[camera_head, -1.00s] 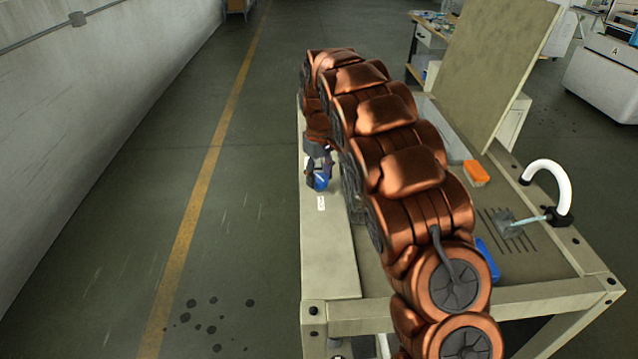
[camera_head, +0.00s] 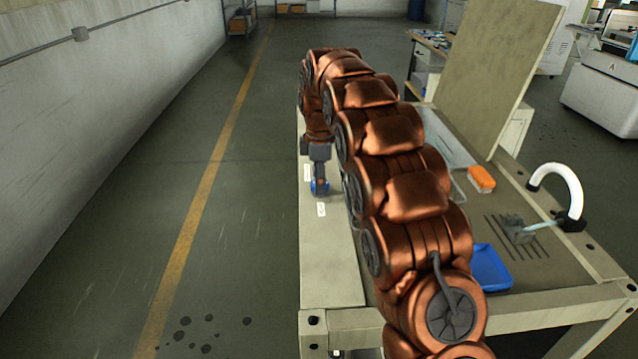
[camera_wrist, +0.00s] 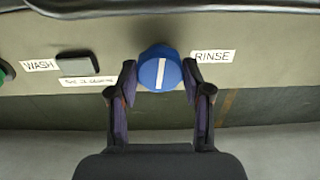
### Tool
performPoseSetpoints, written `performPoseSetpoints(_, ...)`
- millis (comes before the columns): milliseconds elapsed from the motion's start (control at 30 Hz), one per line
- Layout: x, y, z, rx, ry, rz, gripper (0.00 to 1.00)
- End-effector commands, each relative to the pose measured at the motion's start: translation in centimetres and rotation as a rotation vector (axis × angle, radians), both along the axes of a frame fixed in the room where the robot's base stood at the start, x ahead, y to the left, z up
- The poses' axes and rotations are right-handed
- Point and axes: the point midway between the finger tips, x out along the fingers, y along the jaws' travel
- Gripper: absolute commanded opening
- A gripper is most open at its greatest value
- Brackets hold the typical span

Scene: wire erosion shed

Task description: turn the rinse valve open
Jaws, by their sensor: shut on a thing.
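The rinse valve is a round blue knob (camera_wrist: 160,70) with a white stripe, set in the panel beside the RINSE label (camera_wrist: 214,57). In the wrist view its stripe runs straight up and down. My gripper (camera_wrist: 160,84) has one finger on each side of the knob and is shut on it. My copper arm hides part of the bench.
A WASH label (camera_wrist: 40,66) and a dark block (camera_wrist: 77,63) lie left of the knob, with part of a green knob (camera_wrist: 6,72) at the edge. The floor at left is clear.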

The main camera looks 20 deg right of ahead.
Motion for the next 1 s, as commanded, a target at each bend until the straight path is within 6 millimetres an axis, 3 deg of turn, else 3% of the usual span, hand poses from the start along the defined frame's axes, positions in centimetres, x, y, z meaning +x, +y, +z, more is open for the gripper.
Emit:
performPoseSetpoints(333,-0.02,0.00,-0.15,0.000,0.002,0.148,0.14)
performPoseSetpoints(900,-0.02,0.04,-0.08,-0.001,0.002,0.179,0.14)
performPoseSetpoints(933,-0.02,0.04,-0.08,-0.001,0.002,0.178,0.51)
performPoseSetpoints(1000,-0.01,0.03,-0.06,0.000,0.001,0.178,0.59)
